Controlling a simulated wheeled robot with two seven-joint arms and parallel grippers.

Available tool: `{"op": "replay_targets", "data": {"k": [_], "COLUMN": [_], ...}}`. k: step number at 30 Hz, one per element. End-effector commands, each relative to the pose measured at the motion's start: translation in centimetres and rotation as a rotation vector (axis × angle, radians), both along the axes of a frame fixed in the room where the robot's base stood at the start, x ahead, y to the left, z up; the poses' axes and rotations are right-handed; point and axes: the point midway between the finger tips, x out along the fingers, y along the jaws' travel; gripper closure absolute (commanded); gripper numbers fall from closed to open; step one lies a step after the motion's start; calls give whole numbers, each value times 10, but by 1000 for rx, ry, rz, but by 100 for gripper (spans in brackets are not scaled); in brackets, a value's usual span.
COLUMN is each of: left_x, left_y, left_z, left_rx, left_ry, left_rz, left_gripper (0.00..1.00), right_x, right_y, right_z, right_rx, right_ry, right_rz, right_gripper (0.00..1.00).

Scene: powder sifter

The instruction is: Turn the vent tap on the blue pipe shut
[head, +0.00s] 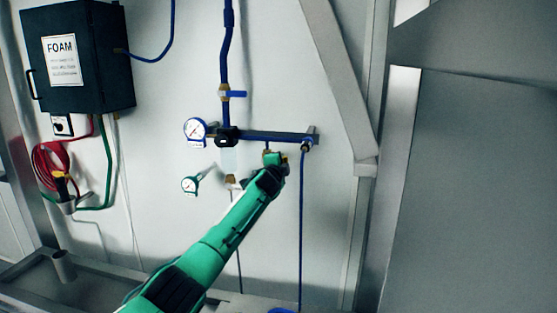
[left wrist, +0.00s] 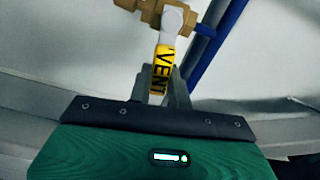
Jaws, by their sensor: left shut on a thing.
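The vent tap has a brass body (left wrist: 150,10) and a pale lever with a yellow sleeve marked VENT (left wrist: 161,68) in the left wrist view. The lever runs from its pivot down between my fingers. My left gripper (left wrist: 162,92) is shut on this lever; its fingers cover the lever's lower end. In the head view my left gripper (head: 274,160) is just below the horizontal blue pipe (head: 275,137) and hides most of the tap. My right gripper is in neither view.
A brass tap with a blue lever (head: 236,94) sits higher on the vertical blue pipe (head: 227,50). A blue-rimmed gauge (head: 194,130) and a teal gauge (head: 190,185) are left of my gripper. A dark FOAM box (head: 105,55) and red hose (head: 48,165) are further left.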

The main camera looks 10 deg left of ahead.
Motion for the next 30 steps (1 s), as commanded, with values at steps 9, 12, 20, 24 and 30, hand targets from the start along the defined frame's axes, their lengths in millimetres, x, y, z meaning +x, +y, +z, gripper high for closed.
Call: {"op": "replay_targets", "data": {"k": [9, 12, 20, 24, 30], "left_x": [0, 0, 0, 0, 0], "left_y": [-1, -1, -1, -1, -1], "left_z": [-9, -10, -11, -11, -12], "left_rx": [141, 160, 176, 176, 176], "left_ry": [-4, -4, -5, -5, -5], "left_rz": [0, 0, 0, 0, 0], "left_gripper": [100, 100, 100, 100, 61], "right_x": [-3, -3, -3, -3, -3], "right_y": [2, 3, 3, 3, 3], "right_z": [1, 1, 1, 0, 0], "right_rx": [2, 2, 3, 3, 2], "right_ry": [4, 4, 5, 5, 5], "right_rz": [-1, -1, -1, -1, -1], "right_gripper": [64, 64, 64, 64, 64]}}
